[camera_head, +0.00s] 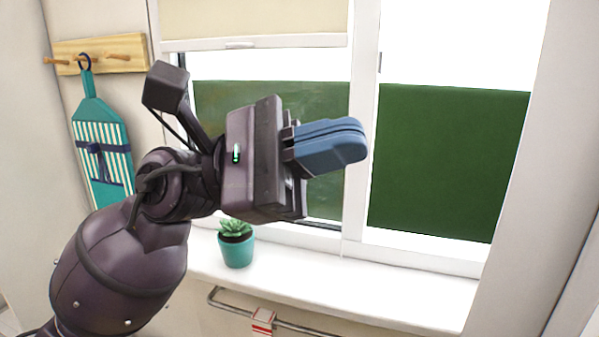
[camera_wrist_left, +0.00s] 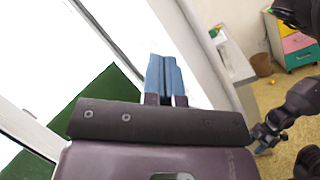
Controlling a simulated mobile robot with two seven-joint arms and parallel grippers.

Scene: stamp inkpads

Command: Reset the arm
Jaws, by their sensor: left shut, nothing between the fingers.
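My left gripper (camera_head: 362,140) is raised in front of the window in the head view, its arm coming in from the lower left. Its blue fingers are together with nothing between them. The closed fingers also show in the left wrist view (camera_wrist_left: 163,58), pointing up past the white window frame. In the left wrist view, part of my other arm shows at the right edge, with what looks like its right gripper (camera_wrist_left: 262,138) low over the floor; it is too small to tell whether that is open or shut. No stamp or inkpad is in view.
A white windowsill (camera_head: 400,283) runs below the window, with a potted succulent (camera_head: 237,248) on it. A teal hanging item (camera_head: 103,150) hangs from a wooden peg rack (camera_head: 110,50). A towel rail (camera_head: 300,328) is under the sill. A colored drawer cabinet (camera_wrist_left: 295,42) stands farther off.

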